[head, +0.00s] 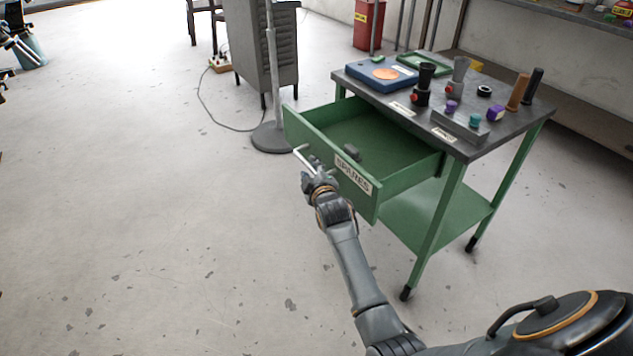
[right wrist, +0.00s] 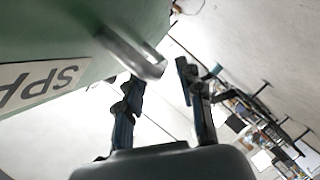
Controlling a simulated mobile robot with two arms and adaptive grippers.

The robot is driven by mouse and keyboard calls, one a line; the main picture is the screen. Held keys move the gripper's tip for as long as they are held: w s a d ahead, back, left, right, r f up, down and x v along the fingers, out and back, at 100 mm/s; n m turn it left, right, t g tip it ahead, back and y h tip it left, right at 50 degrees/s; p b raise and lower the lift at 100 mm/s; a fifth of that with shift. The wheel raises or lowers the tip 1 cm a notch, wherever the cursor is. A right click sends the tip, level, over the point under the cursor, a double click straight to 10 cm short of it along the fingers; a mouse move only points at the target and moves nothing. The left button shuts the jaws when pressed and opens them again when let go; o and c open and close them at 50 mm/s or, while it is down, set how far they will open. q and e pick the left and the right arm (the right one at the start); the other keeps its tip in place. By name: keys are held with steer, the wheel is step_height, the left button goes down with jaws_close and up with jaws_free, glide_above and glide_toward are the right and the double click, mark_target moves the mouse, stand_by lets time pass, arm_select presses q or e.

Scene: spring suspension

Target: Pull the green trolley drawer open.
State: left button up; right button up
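The green trolley (head: 450,205) stands at the right in the head view. Its green drawer (head: 365,190), with a "SPARES" label on the front, is pulled well out, so its inside shows. A small dark item lies in it. The pale bar handle (head: 302,156) sticks out from the drawer front. My right gripper (head: 316,177) is at the handle. In the right wrist view its two fingers (right wrist: 160,74) are apart, and the blurred handle (right wrist: 128,48) reaches to the gap at their tips. I cannot tell whether they touch it.
The trolley top (head: 400,98) carries a blue case, dark cups, small coloured parts and upright handles. A stand with a round grey base (head: 272,138) is close behind the drawer. A cable lies on the floor behind. The floor at left and front is clear.

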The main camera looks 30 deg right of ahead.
steer(key=v, duration=0.7)
steer(key=shift+s, duration=0.35)
steer(key=shift+a+r, duration=0.1)
steer(key=shift+r, duration=0.05)
